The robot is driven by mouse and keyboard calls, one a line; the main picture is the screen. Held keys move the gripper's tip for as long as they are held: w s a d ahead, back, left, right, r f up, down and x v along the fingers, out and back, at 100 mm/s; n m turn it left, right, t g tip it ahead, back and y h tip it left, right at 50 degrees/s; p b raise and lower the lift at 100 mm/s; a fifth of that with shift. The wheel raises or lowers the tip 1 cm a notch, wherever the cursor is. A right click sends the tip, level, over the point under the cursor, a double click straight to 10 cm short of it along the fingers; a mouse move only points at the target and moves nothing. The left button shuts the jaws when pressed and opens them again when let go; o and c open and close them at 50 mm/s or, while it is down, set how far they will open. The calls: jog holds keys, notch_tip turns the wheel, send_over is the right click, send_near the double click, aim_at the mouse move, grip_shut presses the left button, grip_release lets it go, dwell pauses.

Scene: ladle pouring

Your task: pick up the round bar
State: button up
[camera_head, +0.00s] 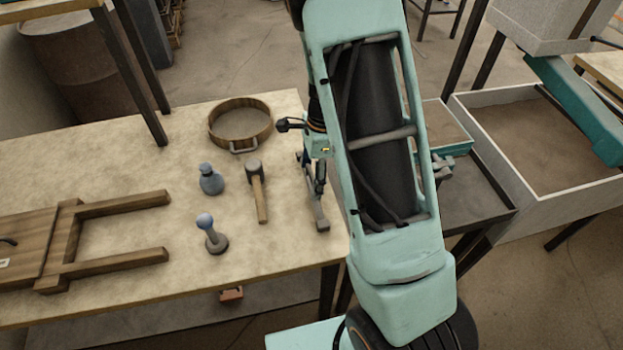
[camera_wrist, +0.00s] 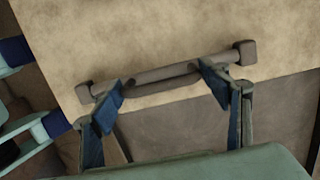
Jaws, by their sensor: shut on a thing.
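The round bar (camera_wrist: 165,75) is a grey-brown rod with a block at each end, seen in the wrist view above the pale tabletop near its edge. My gripper (camera_wrist: 162,98) is shut on it, with blue fingertips apart along its middle part. A curved darker piece shows between the fingers. In the head view part of the bar (camera_head: 319,212) shows beside my arm at the table's right edge; my arm hides the rest. I cannot tell whether the bar touches the table.
On the table (camera_head: 120,150) are a mallet (camera_head: 257,190), a round wooden sieve (camera_head: 240,124), a blue-grey bottle (camera_head: 210,180), a knobbed tool (camera_head: 212,235) and a wooden frame (camera_head: 115,203). A sand-filled box (camera_head: 535,150) stands at right. The table's front middle is clear.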

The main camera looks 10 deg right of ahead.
jog(key=s+d+r, duration=0.4)
jog(key=s+r, duration=0.8)
jog(key=s, duration=0.1)
